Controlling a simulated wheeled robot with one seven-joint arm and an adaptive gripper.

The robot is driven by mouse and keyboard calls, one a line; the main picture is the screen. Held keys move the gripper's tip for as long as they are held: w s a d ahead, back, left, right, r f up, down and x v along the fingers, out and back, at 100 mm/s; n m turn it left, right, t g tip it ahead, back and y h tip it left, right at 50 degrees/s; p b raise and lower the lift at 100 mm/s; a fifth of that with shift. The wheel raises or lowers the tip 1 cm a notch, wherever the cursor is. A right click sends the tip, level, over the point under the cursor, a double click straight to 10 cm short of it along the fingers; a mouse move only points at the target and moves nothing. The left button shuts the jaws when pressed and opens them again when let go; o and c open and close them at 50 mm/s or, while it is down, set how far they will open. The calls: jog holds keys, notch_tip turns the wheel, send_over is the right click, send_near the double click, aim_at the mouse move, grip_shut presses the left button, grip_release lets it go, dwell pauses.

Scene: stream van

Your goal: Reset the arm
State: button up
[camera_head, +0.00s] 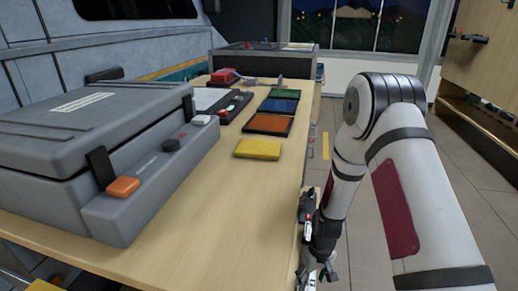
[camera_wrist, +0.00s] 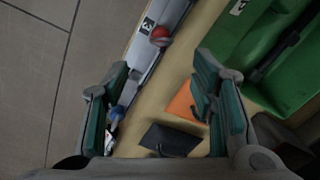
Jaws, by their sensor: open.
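My arm hangs at the right of the counter in the head view, bent down at the elbow. My gripper (camera_head: 316,277) is low beside the counter's right edge, partly cut off by the bottom of the picture. In the wrist view my gripper (camera_wrist: 158,92) has its two green-padded fingers wide apart, with nothing held between them. Below and beyond the fingers are a pale strip (camera_wrist: 150,62) with a red knob (camera_wrist: 160,36) and a blue one (camera_wrist: 117,115), an orange piece (camera_wrist: 186,102) and a dark flat piece (camera_wrist: 170,140).
A wooden counter (camera_head: 200,195) carries a large grey case (camera_head: 85,135), a yellow block (camera_head: 258,148), an orange tray (camera_head: 268,124) and green and blue trays behind. A green case (camera_wrist: 270,50) shows in the wrist view. Tiled floor (camera_head: 470,180) is clear on the right.

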jog(key=s+a+r+m, duration=0.1)
jog(key=s+r, duration=0.3)
jog(key=r, duration=1)
jog(key=s+r, duration=0.4)
jog(key=r, duration=1.1)
jog(key=s+r+m, duration=0.1)
jog(key=s+r, duration=0.5)
jog(key=s, duration=0.6)
jog(key=s+r+m, duration=0.1)
jog(key=s+r, duration=0.4)
jog(key=s, duration=0.7)
notch_tip(320, 180, up, 40)
jog(key=t+p, duration=0.4)
jog(key=p, duration=3.3)
jog(key=shift+d+f+n+h+p, duration=0.15)
jog(key=shift+d+n+h+p, duration=0.05)
jog(key=shift+n+h+p, duration=0.15)
